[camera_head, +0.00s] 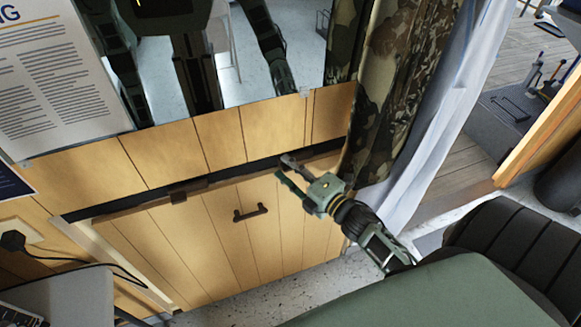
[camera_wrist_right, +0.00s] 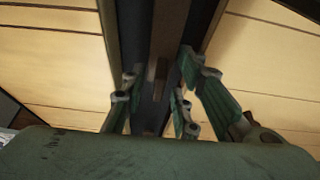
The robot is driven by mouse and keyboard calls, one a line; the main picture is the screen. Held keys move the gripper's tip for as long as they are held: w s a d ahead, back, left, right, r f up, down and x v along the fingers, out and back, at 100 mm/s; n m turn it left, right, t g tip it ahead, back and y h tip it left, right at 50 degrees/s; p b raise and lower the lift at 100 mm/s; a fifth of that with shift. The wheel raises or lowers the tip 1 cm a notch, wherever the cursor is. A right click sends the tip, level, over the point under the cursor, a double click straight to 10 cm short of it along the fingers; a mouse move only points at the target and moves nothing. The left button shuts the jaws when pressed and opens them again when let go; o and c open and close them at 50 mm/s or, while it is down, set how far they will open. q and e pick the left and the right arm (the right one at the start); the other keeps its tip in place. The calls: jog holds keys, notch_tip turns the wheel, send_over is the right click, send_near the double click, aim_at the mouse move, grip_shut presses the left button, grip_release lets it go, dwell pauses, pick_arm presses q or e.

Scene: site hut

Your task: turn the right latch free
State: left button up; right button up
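A light wooden hatch panel (camera_head: 215,240) with a dark handle (camera_head: 250,212) sits below a dark gap in the plank wall. My right gripper (camera_head: 287,170) is at the panel's upper right edge, over the gap. In the right wrist view my right gripper (camera_wrist_right: 157,88) is open. Its green fingers stand on both sides of a narrow dark brown bar, which looks like the right latch (camera_wrist_right: 157,78). I see small gaps beside the bar; contact cannot be told. In the head view the gripper hides this latch. A second, brown latch (camera_head: 178,197) sits at the panel's upper left. My left gripper is out of view.
A camouflage curtain (camera_head: 385,90) and a pale curtain (camera_head: 440,120) hang close to the right of my gripper. A mirror (camera_head: 270,50) above the panel reflects my body. A black cable (camera_head: 70,258) hangs at the left. A dark seat (camera_head: 520,245) is at lower right.

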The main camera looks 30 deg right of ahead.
jog(key=s+d, duration=0.1)
jog(key=s, duration=1.1)
jog(key=shift+d, duration=0.4)
jog(key=shift+w, duration=0.1)
jog(key=s+a+f+m+g+h, duration=0.1)
jog(key=s+f+m+g, duration=0.2)
jog(key=f, duration=0.7)
jog(key=s+f+m+g+h, duration=0.15)
jog(key=f+m, duration=0.25)
jog(key=f, duration=0.5)
jog(key=s+a+f+m+g+h, duration=0.1)
jog(key=s+f+m+g, duration=0.25)
jog(key=f, duration=0.65)
jog(key=s+a+f+m+g, duration=0.3)
jog(key=s+f, duration=0.5)
jog(key=s, duration=0.4)
jog(key=s+a+f+m+g, duration=0.4)
jog(key=s+f, duration=0.5)
jog(key=s, duration=0.3)
jog(key=shift+s+a+f+g+y, duration=0.25)
jog(key=shift+a+f+g+y, duration=0.1)
jog(key=shift+a+g, duration=0.6)
